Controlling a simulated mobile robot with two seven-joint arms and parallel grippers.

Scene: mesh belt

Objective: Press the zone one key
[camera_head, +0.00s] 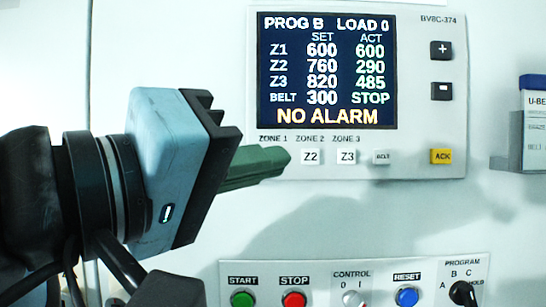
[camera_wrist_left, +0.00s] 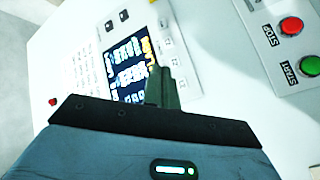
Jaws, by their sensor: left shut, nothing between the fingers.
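The control panel (camera_head: 420,110) is on the pale wall, with a lit screen (camera_head: 326,70) showing Z1 at 600 set and 600 actual. The label ZONE 1 shows under the screen, but the key below it is hidden behind my left gripper's fingers. My left gripper (camera_head: 284,158) comes in from the left, shut and empty, its green fingertips over the zone one key's place. I cannot tell whether they touch it. In the left wrist view the shut fingers (camera_wrist_left: 158,72) overlap the screen's lower edge (camera_wrist_left: 128,68). My right gripper is not in view.
The Z2 key (camera_head: 311,157) is just right of my fingertips, then Z3 (camera_head: 346,157), BELT (camera_head: 382,157) and yellow ACK (camera_head: 441,156). Below are green START (camera_head: 243,299), red STOP (camera_head: 293,299), blue RESET (camera_head: 406,297) and a program knob (camera_head: 463,293).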

